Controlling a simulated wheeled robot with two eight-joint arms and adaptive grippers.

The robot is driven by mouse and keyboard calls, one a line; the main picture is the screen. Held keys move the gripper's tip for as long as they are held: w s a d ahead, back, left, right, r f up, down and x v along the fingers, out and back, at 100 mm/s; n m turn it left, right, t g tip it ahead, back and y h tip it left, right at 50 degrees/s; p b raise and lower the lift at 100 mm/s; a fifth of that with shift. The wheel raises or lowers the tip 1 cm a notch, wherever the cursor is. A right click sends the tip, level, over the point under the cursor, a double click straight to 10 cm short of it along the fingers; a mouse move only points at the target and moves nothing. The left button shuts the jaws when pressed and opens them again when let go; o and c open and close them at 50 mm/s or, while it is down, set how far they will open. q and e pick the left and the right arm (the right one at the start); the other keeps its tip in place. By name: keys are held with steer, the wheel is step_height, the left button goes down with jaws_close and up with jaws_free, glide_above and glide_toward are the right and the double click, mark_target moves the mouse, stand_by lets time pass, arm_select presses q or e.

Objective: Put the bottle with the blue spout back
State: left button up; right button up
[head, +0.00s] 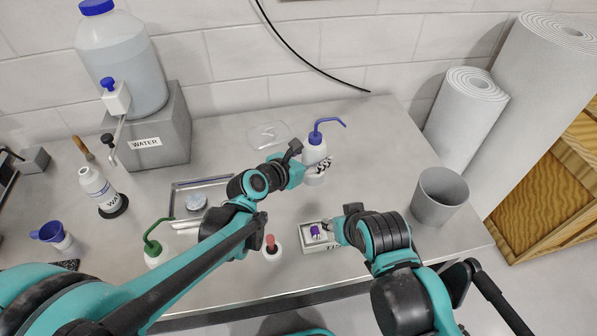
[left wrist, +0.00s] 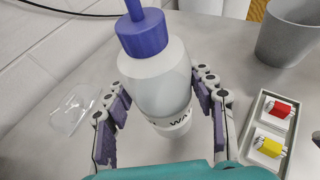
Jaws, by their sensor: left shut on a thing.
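The white wash bottle with the blue spout (head: 315,150) stands upright in the back middle of the table, its spout pointing right. My left gripper (head: 312,172) is shut on its body; in the left wrist view the fingers (left wrist: 165,115) flank the bottle (left wrist: 160,75) on both sides. Its label is partly hidden, and I cannot tell whether its base touches the table. A clear, shallow square dish (head: 269,134) lies left of the bottle; it also shows in the left wrist view (left wrist: 75,110). My right gripper (head: 338,232) is beside a small labelled box (head: 312,248); its fingers are too unclear to judge.
A grey bin (head: 440,196) stands at the right. A metal tray (head: 185,187), a green-spout bottle (head: 155,257) and a red-topped bottle (head: 271,250) are nearer the front. A large water jug (head: 125,65) sits on a grey block (head: 165,135) at back left. The table right of the bottle is clear.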

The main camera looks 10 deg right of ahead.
step_height(320, 180, down, 3)
steer(key=shift+r+b, duration=0.2)
steer(key=shift+b, duration=0.75)
arm_select(q)
steer(key=w+a+f+b, duration=0.2)
steer(key=w+a+f, duration=0.2)
steer(key=f, duration=0.4)
steer(key=shift+w, duration=0.55)
arm_select(e)
steer(key=shift+f, duration=0.95)
arm_select(q)
steer(key=shift+a, duration=0.1)
steer(key=shift+f, duration=0.1)
arm_select(e)
steer(key=shift+f, duration=0.15)
arm_select(q)
steer(key=o, duration=0.7)
